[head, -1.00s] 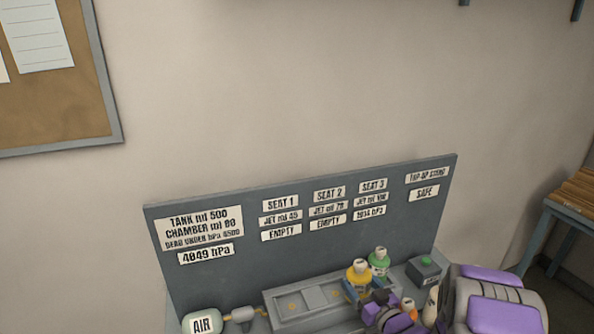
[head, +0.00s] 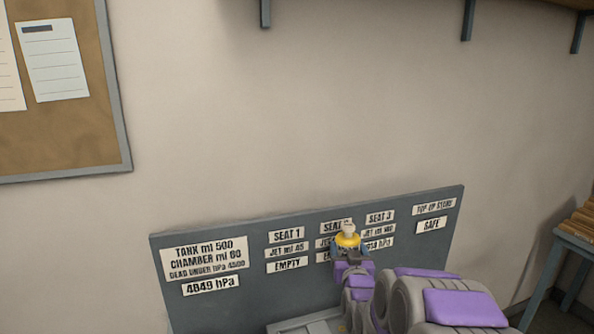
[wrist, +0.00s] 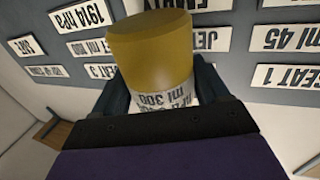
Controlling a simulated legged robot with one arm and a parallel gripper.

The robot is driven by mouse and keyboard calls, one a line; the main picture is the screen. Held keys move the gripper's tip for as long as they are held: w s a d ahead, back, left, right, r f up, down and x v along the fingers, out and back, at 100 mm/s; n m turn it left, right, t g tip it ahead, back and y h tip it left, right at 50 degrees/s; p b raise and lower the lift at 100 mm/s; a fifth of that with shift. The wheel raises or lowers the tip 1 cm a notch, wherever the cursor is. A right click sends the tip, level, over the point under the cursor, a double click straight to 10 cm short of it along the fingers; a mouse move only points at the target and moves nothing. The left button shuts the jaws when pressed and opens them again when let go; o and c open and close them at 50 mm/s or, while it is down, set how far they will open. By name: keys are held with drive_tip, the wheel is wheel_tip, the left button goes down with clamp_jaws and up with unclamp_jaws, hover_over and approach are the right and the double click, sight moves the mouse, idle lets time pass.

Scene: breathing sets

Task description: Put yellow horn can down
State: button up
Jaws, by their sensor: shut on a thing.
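The yellow horn can (head: 347,240) has a yellow body with a pale top in the head view. In the wrist view the can (wrist: 150,55) shows a yellow end and a white label reading "ml 300". My gripper (head: 350,253) is shut on the can, with a dark finger on each side of it in the wrist view (wrist: 160,95). The can is held up in front of the grey panel (head: 200,305), covering part of the Seat 2 labels. The seats below are mostly out of view.
The panel's labels read Seat 1 (head: 288,236) empty and Top-up stand (head: 434,207) safe. A bit of the bench top (head: 300,326) shows at the bottom edge. A blue-grey table (head: 575,240) stands at the right. A cork board (head: 75,130) hangs at upper left.

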drive_tip(key=s+f, duration=0.7)
drive_tip(key=f, duration=0.5)
drive_tip(key=shift+f, duration=0.2)
drive_tip(key=s+d+f+n+g+y, duration=0.2)
drive_tip(key=s+d+f+n+y, duration=0.2)
drive_tip(key=s+y, duration=0.4)
wheel_tip(320, 180, down, 2)
drive_tip(key=shift+s+d+f+n+y, duration=0.15)
drive_tip(key=shift+s+n+y, duration=0.25)
drive_tip(key=shift+s+n, duration=0.6)
